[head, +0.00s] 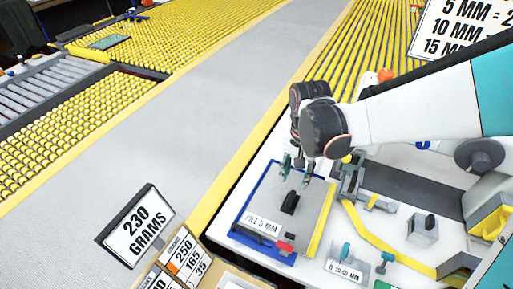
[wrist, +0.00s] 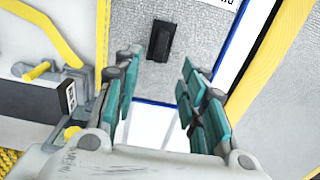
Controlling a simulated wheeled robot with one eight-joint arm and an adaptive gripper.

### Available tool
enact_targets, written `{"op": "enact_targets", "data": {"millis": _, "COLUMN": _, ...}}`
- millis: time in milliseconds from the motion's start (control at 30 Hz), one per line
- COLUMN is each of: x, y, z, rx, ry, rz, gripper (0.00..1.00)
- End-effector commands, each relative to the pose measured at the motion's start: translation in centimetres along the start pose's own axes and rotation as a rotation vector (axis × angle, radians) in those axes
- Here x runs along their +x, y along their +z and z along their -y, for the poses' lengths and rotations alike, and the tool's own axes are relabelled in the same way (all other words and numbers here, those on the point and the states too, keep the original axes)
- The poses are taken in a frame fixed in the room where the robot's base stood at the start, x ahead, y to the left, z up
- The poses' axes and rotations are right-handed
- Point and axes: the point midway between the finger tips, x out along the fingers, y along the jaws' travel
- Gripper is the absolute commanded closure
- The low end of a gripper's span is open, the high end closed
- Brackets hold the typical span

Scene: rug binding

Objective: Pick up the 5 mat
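The grey mat (head: 266,201) lies flat on the white worktop, with blue edging and a yellow strip on its right side. Its label reads PILE and a number in MM that is hard to make out. A black block-like handle (head: 290,202) stands on its middle. In the wrist view the mat (wrist: 200,45) and the black handle (wrist: 159,40) show beyond the fingers. My gripper (head: 297,171) is above the mat's far end, pointing down. Its teal fingers (wrist: 160,80) are apart with nothing between them, and the handle is ahead of them.
A grey clamp-like fixture (head: 350,180) stands right of the mat. A yellow strip (head: 385,240) curves across the worktop. Small teal-handled blocks (head: 345,262) stand at the front. A grey floor lane runs left of the worktop.

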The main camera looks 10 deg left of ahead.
Motion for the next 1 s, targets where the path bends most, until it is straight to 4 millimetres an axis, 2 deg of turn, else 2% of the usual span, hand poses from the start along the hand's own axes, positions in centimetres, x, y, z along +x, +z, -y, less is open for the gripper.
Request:
{"op": "enact_targets", "data": {"millis": 100, "x": 2.5, "y": 0.1, "z": 0.1, "rx": -0.004, "ry": -0.001, "rz": -0.001, "gripper": 0.62}}
{"op": "enact_targets", "data": {"millis": 300, "x": 6.1, "y": 0.0, "z": 0.1, "rx": -0.003, "ry": -0.001, "rz": -0.002, "gripper": 0.62}}
{"op": "enact_targets", "data": {"millis": 400, "x": 7.1, "y": 0.0, "z": 0.1, "rx": -0.002, "ry": -0.002, "rz": -0.002, "gripper": 0.62}}
{"op": "enact_targets", "data": {"millis": 667, "x": 8.4, "y": -0.1, "z": 0.1, "rx": -0.002, "ry": -0.002, "rz": -0.002, "gripper": 0.62}}
{"op": "enact_targets", "data": {"millis": 1000, "x": 12.8, "y": -0.6, "z": 0.2, "rx": -0.002, "ry": -0.002, "rz": -0.002, "gripper": 0.62}}
